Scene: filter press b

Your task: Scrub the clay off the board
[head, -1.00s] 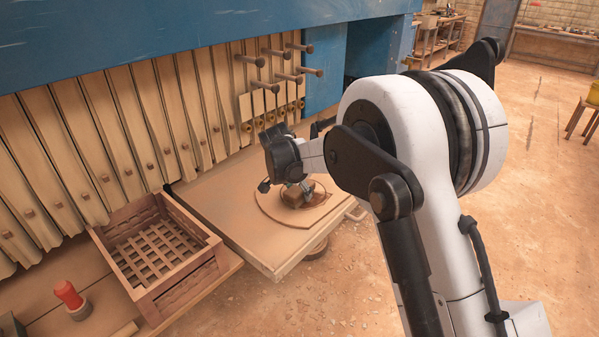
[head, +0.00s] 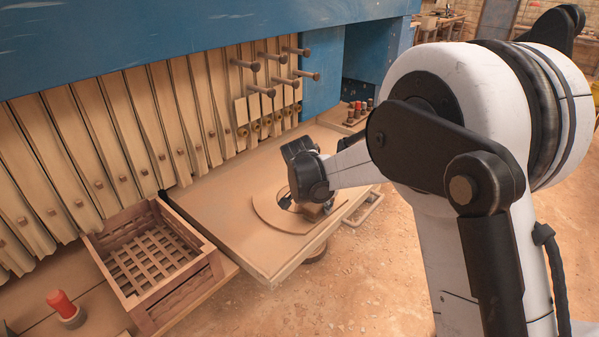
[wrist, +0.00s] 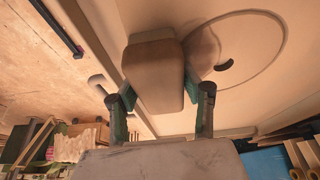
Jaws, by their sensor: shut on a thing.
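A round tan board (head: 272,212) lies on a pale rectangular table. It also shows in the wrist view (wrist: 262,62), with a darker smeared patch and a small dark curved mark on it. My gripper (head: 314,209) is over the right part of the round board. In the wrist view my gripper (wrist: 158,92) is shut on a brown block (wrist: 155,70), held between its two green-padded fingers. The block overlaps the board's edge in that view; whether it touches the board I cannot tell. In the head view my wrist hides the block.
A slatted wooden crate (head: 160,262) stands left of the table (head: 215,222). A red-topped object (head: 62,304) stands at lower left. A rack with small coloured items (head: 357,112) is behind the table. Filter plates (head: 120,135) with projecting pegs line the back. Floor at front is open.

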